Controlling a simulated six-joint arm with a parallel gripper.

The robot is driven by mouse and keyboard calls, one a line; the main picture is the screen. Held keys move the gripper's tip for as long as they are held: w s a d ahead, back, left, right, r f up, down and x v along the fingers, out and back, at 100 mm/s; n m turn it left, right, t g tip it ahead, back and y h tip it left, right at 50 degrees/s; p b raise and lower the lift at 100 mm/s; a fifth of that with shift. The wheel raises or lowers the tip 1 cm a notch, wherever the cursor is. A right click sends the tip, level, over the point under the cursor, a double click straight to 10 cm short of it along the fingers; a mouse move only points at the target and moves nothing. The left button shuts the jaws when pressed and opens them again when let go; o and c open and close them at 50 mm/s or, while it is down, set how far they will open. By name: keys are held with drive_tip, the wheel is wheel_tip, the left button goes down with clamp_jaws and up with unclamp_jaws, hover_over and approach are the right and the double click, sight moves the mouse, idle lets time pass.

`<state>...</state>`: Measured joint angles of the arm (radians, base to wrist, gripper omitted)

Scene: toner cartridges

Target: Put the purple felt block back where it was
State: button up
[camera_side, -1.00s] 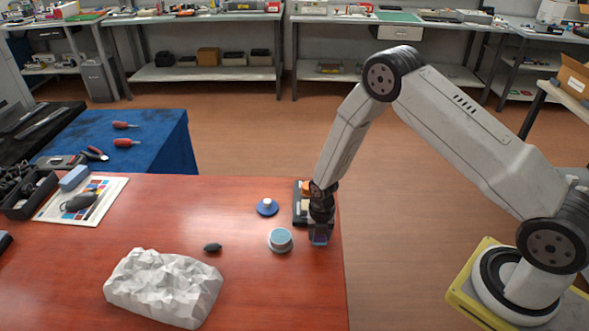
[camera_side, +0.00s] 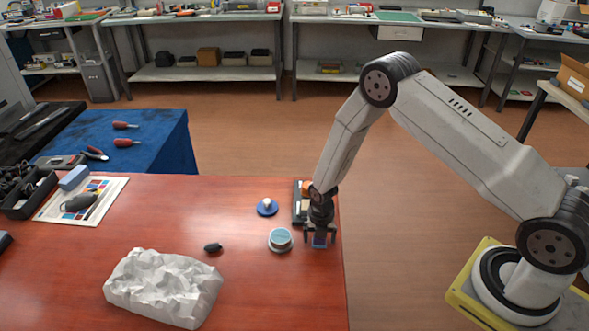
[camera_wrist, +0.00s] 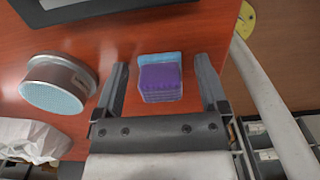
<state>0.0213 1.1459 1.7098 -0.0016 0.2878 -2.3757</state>
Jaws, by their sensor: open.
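The purple felt block (camera_wrist: 161,78), with a light blue layer along one edge, sits on the red-brown table near its right edge. It also shows small in the side view (camera_side: 319,242), partly hidden by my gripper. My gripper (camera_side: 320,237) is pointed down over the block with its jaws spread. In the wrist view my gripper (camera_wrist: 163,72) has one finger on each side of the block, with a visible gap on both sides. A dark tray (camera_side: 297,218) lies just behind my gripper, holding an orange piece and a pale piece, partly hidden by my wrist.
A round tin with a pale blue face (camera_side: 280,239) stands close left of my gripper. A blue disc with a white knob (camera_side: 267,207) is behind it. A small black object (camera_side: 213,247) and a crumpled white mass (camera_side: 165,287) lie further left. The table's right edge is close.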

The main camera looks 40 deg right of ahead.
drive_tip(key=shift+r, duration=0.1)
wheel_tip(320, 180, up, 12)
idle(1.0)
drive_tip(key=shift+r, duration=0.15)
idle(0.4)
drive_tip(key=s+r+m+t, duration=0.2)
drive_tip(key=s+r+m, duration=1.2)
drive_tip(key=m, duration=1.3)
drive_tip(key=shift+s+a+t, duration=0.15)
drive_tip(key=shift+a+t, duration=0.15)
drive_tip(key=shift+a, duration=0.15)
